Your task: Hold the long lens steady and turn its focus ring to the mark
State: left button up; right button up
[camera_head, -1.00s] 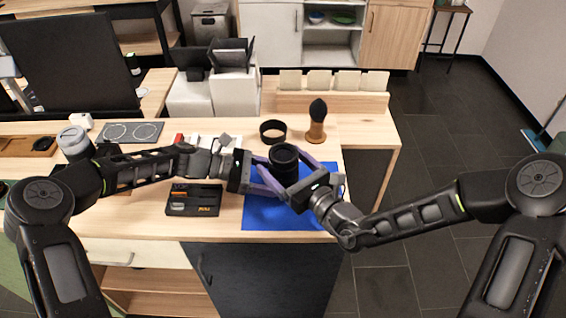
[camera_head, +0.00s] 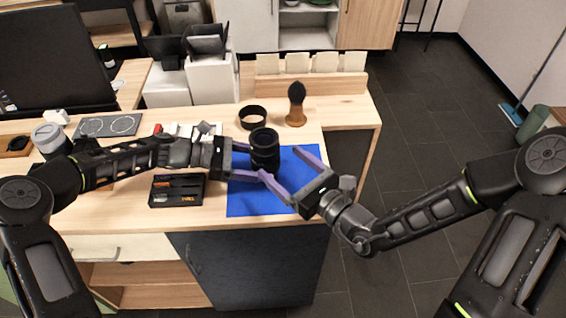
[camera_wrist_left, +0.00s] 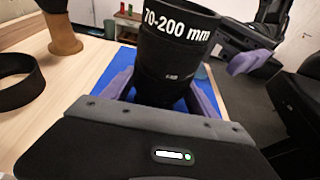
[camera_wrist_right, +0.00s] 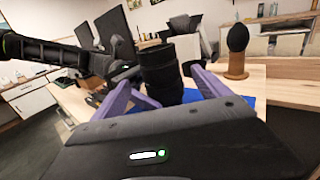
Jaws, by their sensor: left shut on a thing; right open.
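The long black lens (camera_head: 264,150) stands upright on the blue mat (camera_head: 248,200). In the left wrist view the lens (camera_wrist_left: 172,60) shows white "70-200 mm" lettering, with the purple fingers on both sides of its lower part. My left gripper (camera_head: 262,160) is shut on the lens from the left. My right gripper (camera_head: 288,172) is open, at the lens's right and front, with its purple fingers spread. In the right wrist view the lens (camera_wrist_right: 160,72) stands beyond and between the spread fingers. The focus mark cannot be made out.
A black ring (camera_head: 252,117) and a wooden-handled brush (camera_head: 296,105) stand behind the mat. A black tray (camera_head: 178,190) with small items lies left of the mat. A grey cup (camera_head: 50,139) and a plate with two circles (camera_head: 108,126) are further left.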

pick_arm(q)
jog(key=o, duration=1)
jog(key=shift+o, duration=0.2)
jog(key=v, duration=1.2)
jog(key=shift+s, duration=0.1)
